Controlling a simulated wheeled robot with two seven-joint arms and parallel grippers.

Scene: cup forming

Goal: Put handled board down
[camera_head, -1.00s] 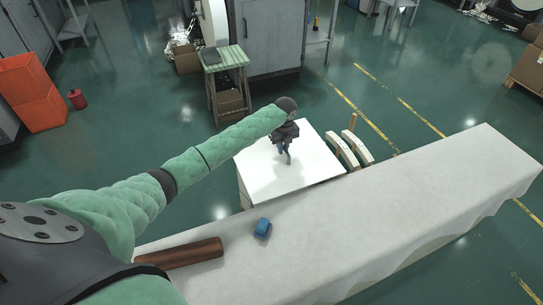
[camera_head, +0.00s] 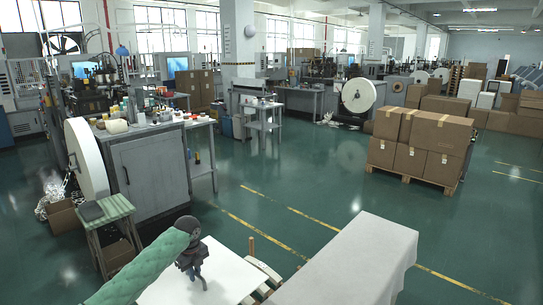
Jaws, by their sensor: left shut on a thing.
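My left gripper (camera_head: 203,284) is at the bottom of the head view, at the end of the green-sleeved arm coming from the lower left. It points down over a white flat top (camera_head: 229,277) and is shut on the handled board, of which only a small thin part shows at the fingertips. The rest of the board cannot be told apart from the gripper and the white top. Whether it touches the white top is also unclear. My right gripper is out of view.
A long table with a white cloth (camera_head: 358,258) stands right of the white top. Curved wooden pieces (camera_head: 264,272) stand between them. A green-topped stool (camera_head: 104,210) and a grey cabinet (camera_head: 150,175) are at left. Boxes on a pallet (camera_head: 421,150) stand farther back. Green floor is open between.

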